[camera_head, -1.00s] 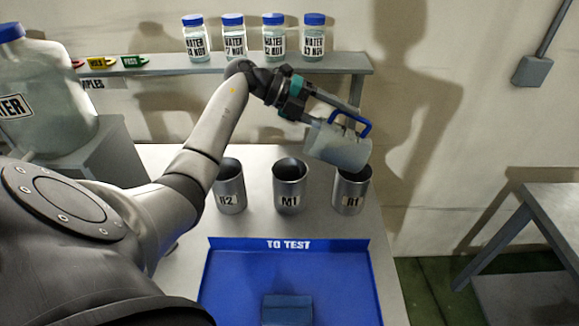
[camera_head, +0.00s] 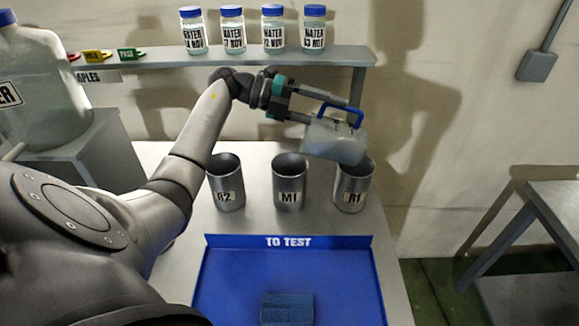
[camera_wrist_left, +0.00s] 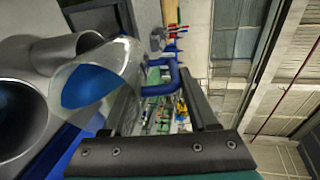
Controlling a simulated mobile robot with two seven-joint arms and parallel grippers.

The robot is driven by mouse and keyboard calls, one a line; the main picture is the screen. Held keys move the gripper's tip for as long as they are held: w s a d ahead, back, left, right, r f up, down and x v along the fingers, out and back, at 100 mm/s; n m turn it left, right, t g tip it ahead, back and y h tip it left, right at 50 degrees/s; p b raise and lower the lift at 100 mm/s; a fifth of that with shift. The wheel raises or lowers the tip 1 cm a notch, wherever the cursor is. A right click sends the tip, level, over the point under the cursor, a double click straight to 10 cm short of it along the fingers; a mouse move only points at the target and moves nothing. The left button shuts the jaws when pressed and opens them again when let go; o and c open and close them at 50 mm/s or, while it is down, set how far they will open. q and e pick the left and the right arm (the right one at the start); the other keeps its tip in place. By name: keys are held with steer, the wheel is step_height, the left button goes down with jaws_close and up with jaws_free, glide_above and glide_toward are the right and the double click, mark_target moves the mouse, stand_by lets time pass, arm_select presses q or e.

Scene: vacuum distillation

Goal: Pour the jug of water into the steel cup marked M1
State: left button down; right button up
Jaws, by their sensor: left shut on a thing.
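My left gripper (camera_head: 318,106) is shut on the clear jug (camera_head: 334,142) with a blue handle. The jug is tilted, its lower right end over the cup marked R1 (camera_head: 353,188) and its left part near the cup marked M1 (camera_head: 289,184). M1 stands upright in the middle of the row, with R2 (camera_head: 226,186) to its left. In the left wrist view the jug (camera_wrist_left: 100,80) lies in front of steel cup rims. I cannot tell whether water is leaving the jug. My right gripper is not in view.
A blue tray (camera_head: 222,285) marked TO TEST lies in front of the cups, with a dark blue block (camera_head: 287,308) in it. Several water jars stand on the shelf (camera_head: 345,57) behind. A large water container (camera_head: 45,85) stands at the left.

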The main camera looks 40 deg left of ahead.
arm_select(q)
steer(key=shift+s+a, duration=0.2)
steer(key=shift+a, duration=0.1)
steer(key=shift+s+a+f+h+b, duration=0.15)
steer(key=shift+s+a+h+b, duration=0.2)
steer(key=shift+b, duration=0.4)
steer(key=shift+s+a+f+t+h+b, duration=0.45)
steer(key=shift+a+t+h+b, duration=0.3)
steer(key=shift+b, duration=0.85)
stand_by(0.3)
steer(key=shift+s+a+b, duration=0.15)
steer(key=shift+a+b, duration=0.1)
steer(key=shift+b, duration=0.3)
